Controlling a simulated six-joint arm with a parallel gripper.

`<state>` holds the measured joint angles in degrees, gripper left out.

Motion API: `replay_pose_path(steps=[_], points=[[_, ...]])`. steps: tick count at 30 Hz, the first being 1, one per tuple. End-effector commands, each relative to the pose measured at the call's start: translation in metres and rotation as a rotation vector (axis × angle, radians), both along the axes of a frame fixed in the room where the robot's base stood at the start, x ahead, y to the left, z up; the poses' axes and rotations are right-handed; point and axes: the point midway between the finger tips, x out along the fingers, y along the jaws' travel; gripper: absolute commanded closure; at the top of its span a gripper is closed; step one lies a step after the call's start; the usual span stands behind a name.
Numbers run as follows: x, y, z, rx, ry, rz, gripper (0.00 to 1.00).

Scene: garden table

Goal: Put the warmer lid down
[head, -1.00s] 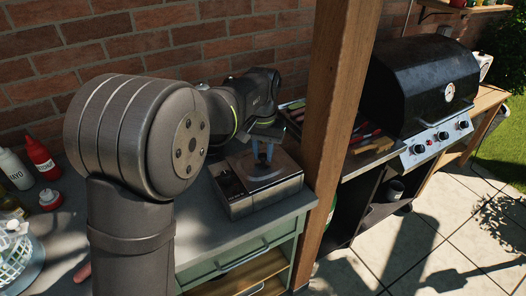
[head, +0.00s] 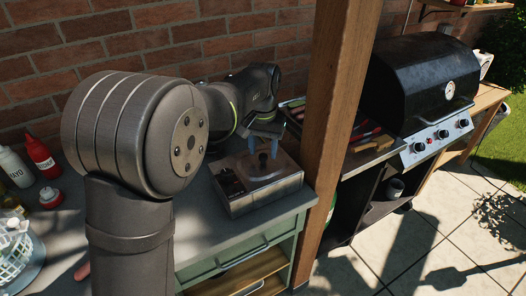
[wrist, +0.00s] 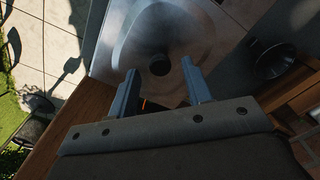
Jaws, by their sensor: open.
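The warmer lid (head: 277,174) lies on top of the steel warmer (head: 266,197) on the counter, over its right part. A dark knob stands up from the lid. In the wrist view the lid (wrist: 195,45) is a shiny metal plate with its dark round knob between and beyond my fingertips. My gripper (head: 265,140) is open, above the knob and apart from it. Its two blue-grey fingers also show in the wrist view (wrist: 160,80), with nothing between them. The left part of the warmer shows a dark open well.
A wooden post (head: 337,110) stands close right of the warmer. The brick wall (head: 150,40) is behind. A black grill (head: 425,85) stands beyond the post. Ketchup (head: 42,158) and mayo (head: 14,167) bottles stand at the left. The counter left of the warmer is partly hidden by my arm.

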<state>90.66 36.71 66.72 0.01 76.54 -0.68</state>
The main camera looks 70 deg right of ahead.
Motion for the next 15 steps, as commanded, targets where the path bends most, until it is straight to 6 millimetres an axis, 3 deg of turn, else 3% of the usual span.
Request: replay_pose_path(steps=[9,15], points=[[0.000,-0.001,0.070,-0.004,0.000,0.000,0.55],[0.000,-0.001,0.102,-0.002,0.000,0.000,0.55]])
